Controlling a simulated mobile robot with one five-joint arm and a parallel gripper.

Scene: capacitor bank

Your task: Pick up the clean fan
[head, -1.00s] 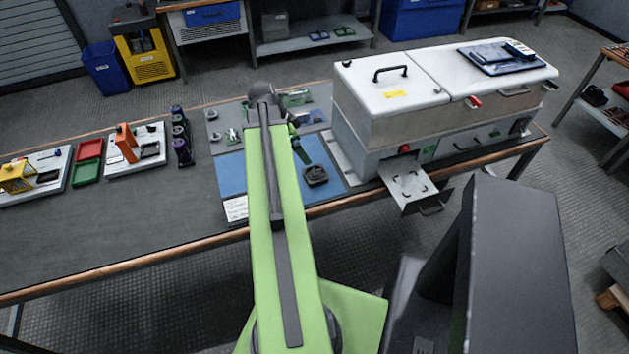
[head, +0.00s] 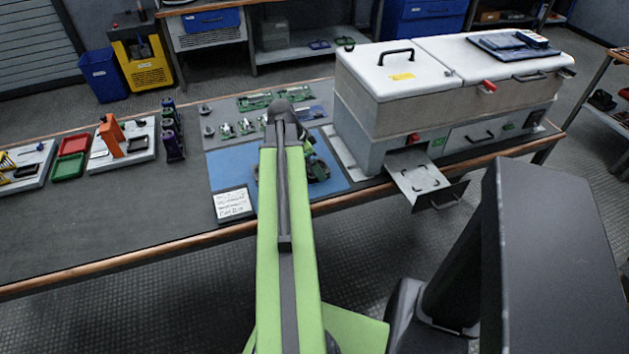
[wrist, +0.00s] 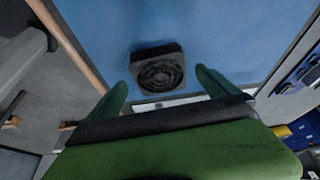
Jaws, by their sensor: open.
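In the wrist view a black square fan (wrist: 158,70) lies flat on the blue mat (wrist: 110,25), with its round grille facing up. My gripper (wrist: 163,90) is open, its two green fingers apart on either side of the fan's near edge. The fan is not between the fingertips, and I see no contact. In the head view my gripper (head: 312,165) hangs over the blue mat (head: 228,172) and mostly hides the fan. I cannot tell from these frames how clean the fan is.
A white machine (head: 425,90) with an open drawer (head: 425,180) stands right of the mat. Several green circuit boards (head: 255,101) lie behind it. A written card (head: 233,203) lies at the mat's front left. Dark capacitors (head: 172,130) stand farther left.

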